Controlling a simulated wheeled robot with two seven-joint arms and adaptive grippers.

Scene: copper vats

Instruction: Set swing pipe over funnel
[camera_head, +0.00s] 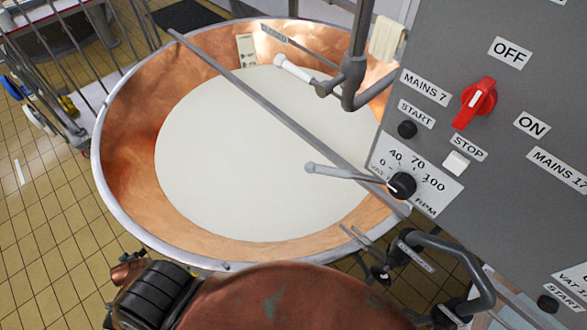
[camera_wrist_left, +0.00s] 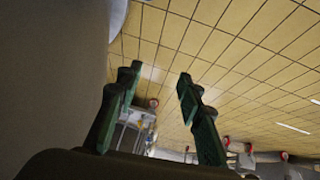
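A dark grey pipe (camera_head: 355,70) with a bend hangs over the far right side of the copper vat (camera_head: 130,130) in the head view. A second bent grey pipe (camera_head: 460,250) with a small label is at the lower right, beside the vat. I cannot tell which one is the swing pipe. No funnel can be made out. My left gripper (camera_wrist_left: 160,82) shows in the left wrist view with its two green fingers apart and nothing between them. Tiled floor lies beyond it. My right gripper is not in view.
The vat holds white liquid (camera_head: 240,150), and a grey bar (camera_head: 262,100) crosses it. A grey control panel (camera_head: 490,110) with a red switch (camera_head: 474,102) stands at the right. A brown rounded surface (camera_head: 300,300) fills the bottom. Open tiled floor (camera_head: 45,215) is at the left.

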